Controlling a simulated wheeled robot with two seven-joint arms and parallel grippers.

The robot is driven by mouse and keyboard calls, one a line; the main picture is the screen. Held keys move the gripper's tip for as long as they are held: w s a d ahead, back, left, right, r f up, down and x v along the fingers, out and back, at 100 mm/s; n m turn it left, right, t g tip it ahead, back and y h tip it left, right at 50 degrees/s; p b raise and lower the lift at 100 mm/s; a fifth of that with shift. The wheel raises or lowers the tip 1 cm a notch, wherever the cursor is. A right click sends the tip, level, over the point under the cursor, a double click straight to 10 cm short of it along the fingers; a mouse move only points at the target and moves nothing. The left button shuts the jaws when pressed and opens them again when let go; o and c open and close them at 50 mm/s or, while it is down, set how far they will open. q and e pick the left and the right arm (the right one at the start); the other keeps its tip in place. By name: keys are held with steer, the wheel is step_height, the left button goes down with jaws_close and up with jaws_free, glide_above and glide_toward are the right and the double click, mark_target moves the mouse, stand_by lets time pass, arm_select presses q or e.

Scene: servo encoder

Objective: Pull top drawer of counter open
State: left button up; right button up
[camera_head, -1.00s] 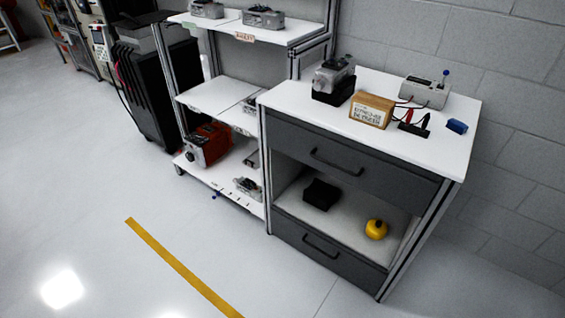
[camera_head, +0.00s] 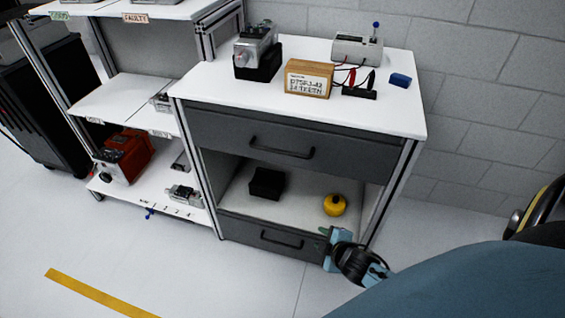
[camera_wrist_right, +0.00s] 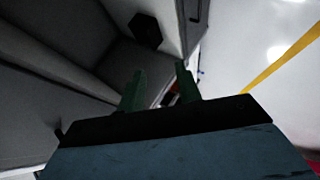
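The counter (camera_head: 400,112) has a white top and metal posts. Its dark grey top drawer (camera_head: 215,128) looks shut, with its front flush under the counter top. A black bar handle (camera_head: 282,151) runs across the drawer's middle. My right gripper (camera_head: 333,240) is low at the counter's front right corner, below and right of that handle and apart from it. In the right wrist view its two green fingers (camera_wrist_right: 159,88) stand apart with nothing between them. My left gripper is not in view.
An open shelf below holds a black box (camera_head: 267,183), also in the right wrist view (camera_wrist_right: 145,30), and a yellow object (camera_head: 334,205). A lower drawer (camera_head: 235,233) is below. Devices and a wooden box (camera_head: 308,78) stand on top. A rack (camera_head: 105,100) adjoins at left. Floor in front is clear.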

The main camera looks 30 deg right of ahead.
steer(key=w+r+n+t+b, duration=0.25)
steer(key=w+r, duration=0.35)
steer(key=r, duration=0.4)
steer(key=n+t+b, duration=0.2)
steer(key=n+t, duration=0.1)
steer(key=t, duration=0.1)
glide_toward(285, 154)
steer(key=w, duration=0.3)
steer(key=w+f+b, duration=0.1)
steer(key=w, duration=0.2)
steer(key=w+d+b, duration=0.1)
steer(key=w, duration=0.3)
steer(key=shift+f, duration=0.15)
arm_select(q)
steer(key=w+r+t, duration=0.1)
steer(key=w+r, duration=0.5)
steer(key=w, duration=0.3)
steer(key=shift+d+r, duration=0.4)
arm_select(e)
steer(key=shift+w, duration=0.5)
steer(key=shift+c, duration=0.4)
jaws_close()
